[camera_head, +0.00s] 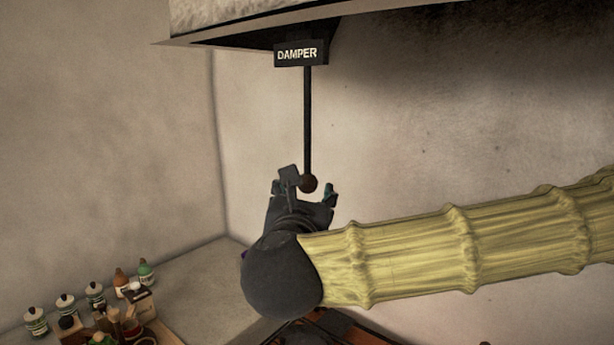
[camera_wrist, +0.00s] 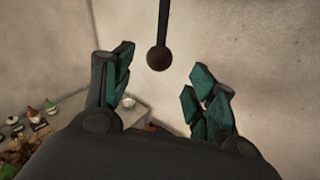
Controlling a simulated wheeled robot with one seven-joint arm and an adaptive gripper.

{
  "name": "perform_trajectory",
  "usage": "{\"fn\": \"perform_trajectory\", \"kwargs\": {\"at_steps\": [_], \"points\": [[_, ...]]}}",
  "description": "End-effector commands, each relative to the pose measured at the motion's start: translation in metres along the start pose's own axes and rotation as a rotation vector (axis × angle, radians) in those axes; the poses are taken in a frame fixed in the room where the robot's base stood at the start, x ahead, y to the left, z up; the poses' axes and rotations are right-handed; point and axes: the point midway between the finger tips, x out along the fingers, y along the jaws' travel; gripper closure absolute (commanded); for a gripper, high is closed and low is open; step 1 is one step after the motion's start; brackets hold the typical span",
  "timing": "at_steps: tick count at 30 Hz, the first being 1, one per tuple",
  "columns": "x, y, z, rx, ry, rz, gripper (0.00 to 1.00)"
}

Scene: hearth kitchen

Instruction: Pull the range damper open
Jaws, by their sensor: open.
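The range damper is a black rod (camera_head: 307,120) hanging straight down from a black label box reading DAMPER (camera_head: 300,53) under the hood. A dark brown ball knob (camera_head: 308,183) is at its lower end. My gripper (camera_head: 310,190) is open, with its fingers pointing up at the height of the knob. In the wrist view the knob (camera_wrist: 159,58) shows beyond and between the open teal-padded fingers (camera_wrist: 157,88). Nothing is held. I cannot tell how far the knob is from the fingers in depth, or whether one finger touches it.
The hood (camera_head: 400,18) overhangs at the top. Several bottles and jars (camera_head: 95,296) and a wooden rack (camera_head: 140,305) stand on the counter (camera_head: 200,285) at the lower left. Plain walls lie behind and to the left. The air around the knob is clear.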

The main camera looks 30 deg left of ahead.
Motion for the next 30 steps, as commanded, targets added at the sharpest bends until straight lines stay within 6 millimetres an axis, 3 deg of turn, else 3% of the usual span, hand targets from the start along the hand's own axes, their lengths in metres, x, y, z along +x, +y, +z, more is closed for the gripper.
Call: {"fn": "perform_trajectory", "kwargs": {"at_steps": [9, 15, 29, 30], "points": [[0.052, 0.001, 0.003, -0.001, 0.001, 0.0, 0.43], [0.074, 0.002, 0.001, -0.002, 0.002, 0.002, 0.43], [0.083, 0.003, -0.001, -0.003, 0.001, 0.005, 0.43], [0.083, 0.003, -0.001, -0.003, 0.001, 0.005, 0.5]]}}
